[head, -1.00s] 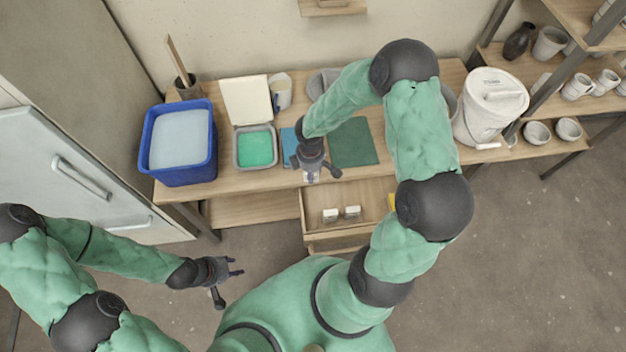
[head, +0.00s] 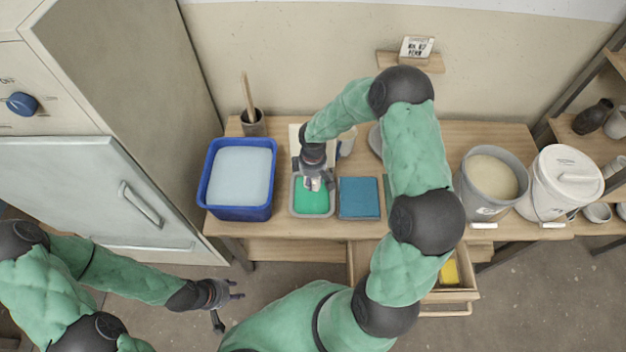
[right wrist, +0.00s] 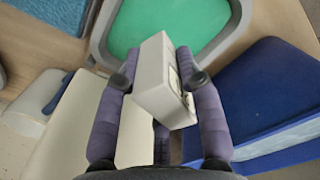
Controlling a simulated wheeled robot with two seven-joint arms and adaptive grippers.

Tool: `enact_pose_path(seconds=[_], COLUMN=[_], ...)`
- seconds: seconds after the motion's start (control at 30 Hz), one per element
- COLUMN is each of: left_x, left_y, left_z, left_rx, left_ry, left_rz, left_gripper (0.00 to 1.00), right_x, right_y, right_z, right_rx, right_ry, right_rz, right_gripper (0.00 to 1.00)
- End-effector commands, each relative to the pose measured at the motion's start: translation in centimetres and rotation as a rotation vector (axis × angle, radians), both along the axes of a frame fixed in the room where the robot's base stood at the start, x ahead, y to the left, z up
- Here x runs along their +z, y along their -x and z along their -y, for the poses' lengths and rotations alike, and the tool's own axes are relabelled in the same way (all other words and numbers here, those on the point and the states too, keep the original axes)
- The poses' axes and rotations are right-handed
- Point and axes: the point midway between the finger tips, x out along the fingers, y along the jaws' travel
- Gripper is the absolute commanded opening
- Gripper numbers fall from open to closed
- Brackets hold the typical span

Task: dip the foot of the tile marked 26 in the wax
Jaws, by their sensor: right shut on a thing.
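A small pale tile (right wrist: 152,80) with a dark-framed mark on one side is held in my right gripper (right wrist: 160,84). The mark is too small and oblique to read. In the head view my right gripper (head: 315,182) is over the grey tray (head: 294,206) of green liquid (head: 312,203), which looks like the wax. The tile's end overlaps the green (right wrist: 185,22) in the right wrist view; I cannot tell whether it touches the liquid. My left gripper (head: 230,305) is open and empty, out in front of the table.
A blue tub (head: 207,180) of pale liquid stands left of the tray, and a blue pad (head: 359,198) lies right. A brush pot (head: 253,124) stands behind. A grey bucket (head: 490,185) and white lidded bucket (head: 563,185) stand at the right. An open drawer (head: 447,296) holds something yellow.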

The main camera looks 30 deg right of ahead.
Motion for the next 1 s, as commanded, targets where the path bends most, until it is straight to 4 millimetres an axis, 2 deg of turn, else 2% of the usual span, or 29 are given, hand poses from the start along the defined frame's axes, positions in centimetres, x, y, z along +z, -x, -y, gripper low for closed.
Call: enact_pose_path(seconds=[0.27,0.47,0.8,1.0], left_x=[-2.3,-2.1,-3.5,-3.4], left_y=[0.0,0.0,0.0,0.0], left_z=[0.0,0.0,0.0,0.0], left_rx=[0.000,0.000,0.000,0.000], left_ry=[0.000,0.000,0.000,0.000], left_rz=[0.000,0.000,0.000,0.000], left_gripper=[0.40,0.40,0.40,0.40], right_x=[-3.1,-2.8,-4.4,-4.3], right_y=[0.0,0.0,0.0,0.0], right_z=[0.0,0.0,0.0,0.0], right_rx=[-0.001,0.000,0.000,0.000], right_ry=[-0.001,-0.001,-0.001,0.000], right_rz=[-0.001,0.001,0.001,0.001], right_gripper=[0.00,0.00,0.00,0.00])
